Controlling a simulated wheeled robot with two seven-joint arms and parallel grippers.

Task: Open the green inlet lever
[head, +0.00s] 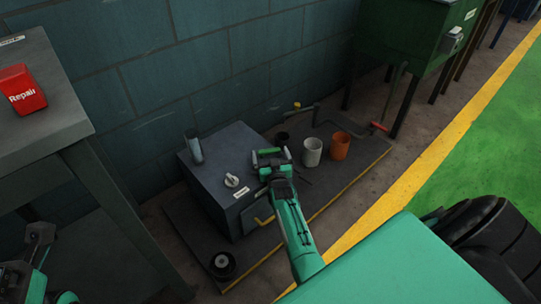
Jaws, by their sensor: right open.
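A small green bar (268,150), which looks like the green inlet lever, shows at the right edge of the grey box's top. My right gripper (271,157) is open, with its fingertips on either side of the bar. I cannot tell whether they touch it. The gripper hides the lever's mount and part of the box's right side. My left gripper (40,234) is at the lower left edge, partly cut off and dark, well away from the box. Its jaws cannot be made out.
The grey box (214,168) carries a white knob (232,180) and an upright tube (194,147). A white cup (312,152) and an orange cup (340,146) stand right of the gripper. A pipe with a red handle (380,127) is behind. A table (45,125) stands left.

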